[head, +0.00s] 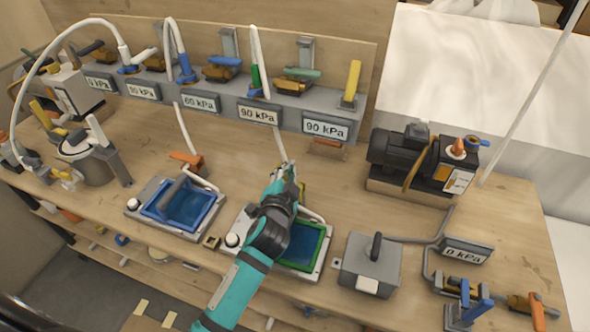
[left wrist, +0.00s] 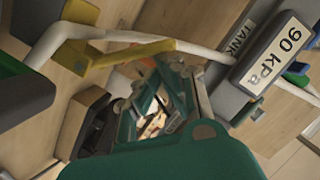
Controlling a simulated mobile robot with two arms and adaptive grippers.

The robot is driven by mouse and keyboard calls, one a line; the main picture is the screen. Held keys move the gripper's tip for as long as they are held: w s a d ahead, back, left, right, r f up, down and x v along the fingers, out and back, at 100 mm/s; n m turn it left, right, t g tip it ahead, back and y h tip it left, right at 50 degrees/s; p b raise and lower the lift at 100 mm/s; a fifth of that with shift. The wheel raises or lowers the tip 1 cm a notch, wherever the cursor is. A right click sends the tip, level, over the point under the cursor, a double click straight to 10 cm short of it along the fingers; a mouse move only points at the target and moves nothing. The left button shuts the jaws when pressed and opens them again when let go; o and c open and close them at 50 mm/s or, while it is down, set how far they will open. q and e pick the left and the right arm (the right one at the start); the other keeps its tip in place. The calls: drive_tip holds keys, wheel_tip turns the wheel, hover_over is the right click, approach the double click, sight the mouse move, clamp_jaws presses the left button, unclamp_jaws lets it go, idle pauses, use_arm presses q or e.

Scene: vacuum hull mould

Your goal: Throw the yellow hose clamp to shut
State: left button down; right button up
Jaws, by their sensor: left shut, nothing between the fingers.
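My left gripper (head: 285,172) reaches in over the green-framed mould tray on the bench, in front of the "90 kPa" signs. Its fingers are shut and hold nothing. A yellow clamp lever (left wrist: 122,56) lies along a white hose in the left wrist view, with a yellow block at its upper left end. The lever looks close to the hose, but I cannot tell whether it is latched. In the head view only a small yellow part (head: 303,190) shows beside the gripper; the rest is hidden behind it. My right gripper is not in view.
A blue-framed tray (head: 180,205) stands left of the green-framed tray (head: 322,243). A grey box with a black handle (head: 370,262) is to the right. A pump (head: 420,160) stands at the back right. An upright yellow lever (head: 352,80) is on the rear manifold.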

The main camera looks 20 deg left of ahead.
use_arm(q)
drive_tip(key=shift+a+f+n+h+p, duration=0.1)
drive_tip(key=shift+a+n+h+p, duration=0.2)
drive_tip(key=shift+a+n+p, duration=0.35)
drive_tip(key=shift+a+f+n+h+p, duration=0.45)
drive_tip(key=shift+a+n+p, duration=0.2)
drive_tip(key=shift+n, duration=0.4)
drive_tip(key=shift+a+f+n+g+h+p, duration=0.4)
drive_tip(key=shift+a+f+n, duration=0.45)
drive_tip(key=shift+f+n, duration=0.3)
drive_tip(key=shift+f, duration=0.1)
